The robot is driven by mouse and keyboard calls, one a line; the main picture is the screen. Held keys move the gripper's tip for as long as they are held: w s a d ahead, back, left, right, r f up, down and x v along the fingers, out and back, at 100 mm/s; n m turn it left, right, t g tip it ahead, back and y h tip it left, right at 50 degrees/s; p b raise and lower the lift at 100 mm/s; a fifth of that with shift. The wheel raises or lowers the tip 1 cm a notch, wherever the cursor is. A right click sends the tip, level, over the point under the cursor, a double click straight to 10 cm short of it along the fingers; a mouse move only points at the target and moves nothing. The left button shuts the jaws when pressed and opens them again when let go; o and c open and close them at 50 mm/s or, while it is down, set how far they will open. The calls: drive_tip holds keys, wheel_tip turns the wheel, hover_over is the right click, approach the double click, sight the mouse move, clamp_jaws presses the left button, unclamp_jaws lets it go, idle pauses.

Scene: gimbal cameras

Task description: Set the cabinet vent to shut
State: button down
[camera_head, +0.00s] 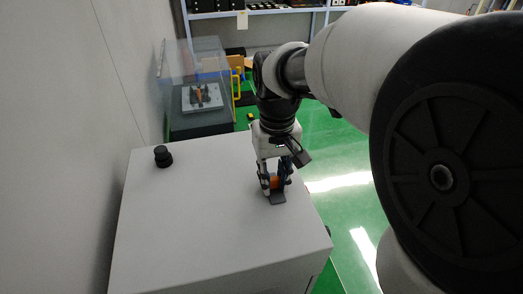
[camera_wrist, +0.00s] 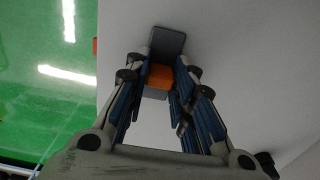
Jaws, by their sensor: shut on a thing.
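The white cabinet (camera_head: 200,230) has a small dark grey plate (camera_head: 277,198) near the right edge of its top, and this looks like the vent. The plate also shows in the wrist view (camera_wrist: 167,41). An orange block (camera_wrist: 161,76) sits on the plate, with grey showing on both sides of it. My gripper (camera_head: 275,183) points down over the plate. Its two blue-padded fingers are shut on the orange block, one on each side. In the head view the fingers partly hide the block. I cannot tell any open or shut marking on the vent.
A black round knob (camera_head: 163,157) stands at the back left of the cabinet top. A clear-walled case (camera_head: 200,95) stands behind the cabinet, and shelves (camera_head: 240,12) line the far wall. The rest of the cabinet top is bare. Green floor (camera_head: 345,160) lies to the right.

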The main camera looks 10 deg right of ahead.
sight(274, 179)
drive_tip(key=shift+s, duration=0.1)
drive_tip(key=c, duration=1.8)
unclamp_jaws()
drive_tip(key=shift+o, duration=1.4)
drive_tip(key=shift+s, duration=0.2)
drive_tip(key=shift+o, duration=0.8)
drive_tip(key=shift+w, duration=0.15)
wheel_tip(274, 179, up, 12)
